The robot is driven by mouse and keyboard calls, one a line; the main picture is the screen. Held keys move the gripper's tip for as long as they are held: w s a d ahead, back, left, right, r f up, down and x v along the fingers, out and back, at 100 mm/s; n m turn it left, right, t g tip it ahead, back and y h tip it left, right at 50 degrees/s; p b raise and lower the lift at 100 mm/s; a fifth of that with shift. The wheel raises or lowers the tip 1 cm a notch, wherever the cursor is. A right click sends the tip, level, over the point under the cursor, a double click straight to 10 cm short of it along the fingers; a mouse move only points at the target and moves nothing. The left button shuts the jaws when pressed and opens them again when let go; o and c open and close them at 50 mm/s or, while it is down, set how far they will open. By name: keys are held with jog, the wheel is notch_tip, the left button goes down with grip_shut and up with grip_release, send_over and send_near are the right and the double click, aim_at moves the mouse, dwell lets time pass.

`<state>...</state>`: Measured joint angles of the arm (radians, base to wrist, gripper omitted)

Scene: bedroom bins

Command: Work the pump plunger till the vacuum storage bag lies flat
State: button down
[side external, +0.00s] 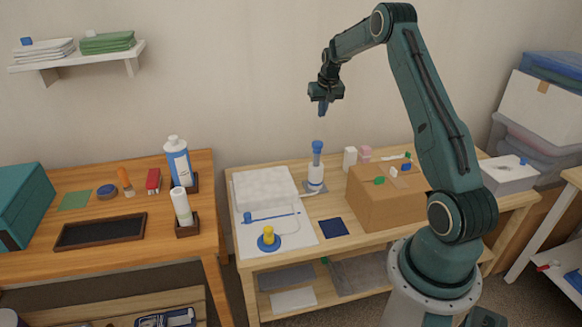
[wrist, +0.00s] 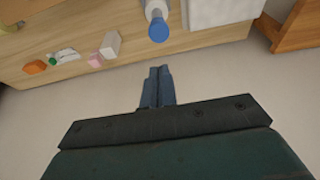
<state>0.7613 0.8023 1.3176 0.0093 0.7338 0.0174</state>
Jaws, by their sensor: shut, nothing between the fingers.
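The pump (side external: 316,178) stands upright on the light wooden table, with a white body and a blue plunger handle (side external: 317,147). The handle also shows in the wrist view (wrist: 158,30), beyond my fingertips. A whitish, quilted block that looks like the storage bag (side external: 265,187) lies left of the pump and looks raised, not flat. My gripper (side external: 322,109) is shut and empty, in the air above the pump and clear of the handle. Its closed fingers show in the wrist view (wrist: 160,72).
A cardboard box (side external: 385,205) with small items on top stands right of the pump. A blue disc with a yellow knob (side external: 268,237) and a dark blue square (side external: 334,227) lie in front. An orange-brown table (side external: 100,208) with bottles and a tray stands at left.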

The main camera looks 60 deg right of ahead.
send_near(318, 143)
jog(key=x, duration=0.5)
jog(key=shift+w+d+f, duration=0.15)
jog(key=shift+w+d, duration=0.15)
jog(key=shift+d, duration=0.1)
jog(key=shift+f, duration=0.55)
jog(key=shift+f, duration=2.4)
jog(key=shift+r, duration=0.1)
jog(key=shift+r, duration=0.75)
jog(key=v, duration=1.2)
jog(key=shift+w+r, duration=0.15)
jog(key=shift+d, duration=0.1)
